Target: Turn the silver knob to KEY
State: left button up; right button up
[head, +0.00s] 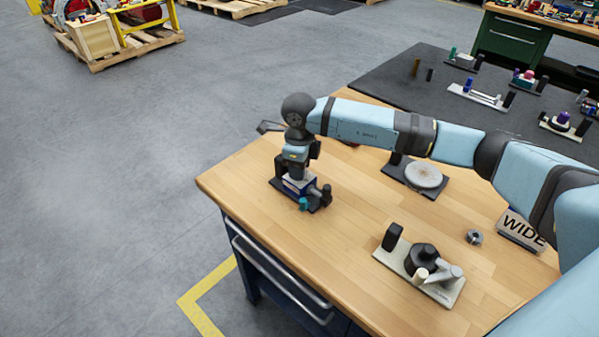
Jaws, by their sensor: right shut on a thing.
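My right gripper (297,168) reaches in from the right and points down onto a small blue actuator unit (299,186) near the table's left corner. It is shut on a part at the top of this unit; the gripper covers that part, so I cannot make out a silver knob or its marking. The unit has a dark base, a teal knob (304,204) at its front and a black post (326,195) on its right. My left gripper is not in view.
On the wooden table stand a plate with a black dial and grey cylinders (421,266), a round pale disc (423,175) on a dark base, a small metal ring (474,237) and a "WIDE" sign (521,231). The table's middle is clear. A dark mat behind holds several fixtures.

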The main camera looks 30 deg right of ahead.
jog(key=n+b, duration=0.2)
jog(key=shift+f+n, duration=0.15)
jog(key=shift+n, duration=0.25)
jog(key=shift+n+b, duration=0.6)
jog(key=shift+n, duration=0.2)
jog(key=shift+n+b, duration=0.65)
jog(key=shift+n, duration=0.65)
pick_arm(q)
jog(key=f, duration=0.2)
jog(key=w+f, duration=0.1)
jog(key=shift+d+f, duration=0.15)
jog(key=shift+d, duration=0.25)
jog(key=shift+b, duration=0.3)
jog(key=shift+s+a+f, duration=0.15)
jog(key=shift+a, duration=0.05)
pick_arm(e)
jog(key=shift+r, duration=0.2)
jog(key=o, duration=0.9)
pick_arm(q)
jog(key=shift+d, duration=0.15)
pick_arm(e)
jog(key=shift+o, duration=0.2)
